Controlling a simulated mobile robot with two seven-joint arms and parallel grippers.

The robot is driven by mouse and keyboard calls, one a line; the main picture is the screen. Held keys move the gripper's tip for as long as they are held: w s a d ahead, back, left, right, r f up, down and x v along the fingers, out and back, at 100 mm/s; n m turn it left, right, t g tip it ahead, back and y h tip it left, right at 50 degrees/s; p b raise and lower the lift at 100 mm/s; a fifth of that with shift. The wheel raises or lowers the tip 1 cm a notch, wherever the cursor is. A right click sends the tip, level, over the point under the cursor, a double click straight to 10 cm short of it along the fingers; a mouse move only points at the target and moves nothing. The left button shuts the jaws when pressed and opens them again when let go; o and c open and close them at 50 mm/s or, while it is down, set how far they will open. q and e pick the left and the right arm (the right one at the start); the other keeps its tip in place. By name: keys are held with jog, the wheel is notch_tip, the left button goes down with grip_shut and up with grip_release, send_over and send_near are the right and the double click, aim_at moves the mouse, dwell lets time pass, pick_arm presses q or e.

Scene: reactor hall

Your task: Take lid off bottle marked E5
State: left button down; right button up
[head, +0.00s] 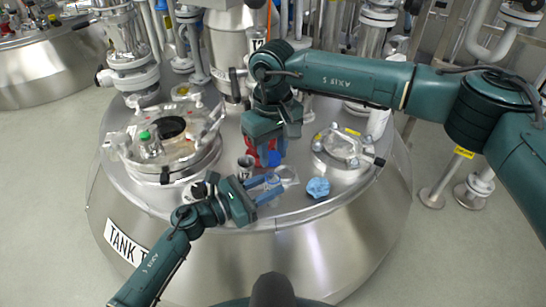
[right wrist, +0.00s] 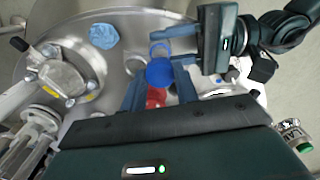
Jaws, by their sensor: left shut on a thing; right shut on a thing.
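My left gripper (head: 276,186) is shut on a clear object, seemingly the bottle (head: 289,174), low over the tank top; its fingers cover part of it. In the right wrist view, my left gripper (right wrist: 165,45) reaches in from the right, and a clear rim shows at its fingertips. My right gripper (head: 270,150) points down just behind it. In the right wrist view, a round blue lid (right wrist: 160,73) and a red piece (right wrist: 157,97) lie between the fingers of my right gripper (right wrist: 160,85). It is shut, seemingly on the blue lid. I cannot read an E5 mark.
A crumpled blue cloth (head: 318,187) lies right of the grippers. A green-capped bottle (head: 149,145) stands on the left hatch (head: 190,160). A smaller hatch (head: 342,147) is at right. The tank's front edge is close.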

pick_arm(q)
jog(key=c, duration=0.9)
grip_release()
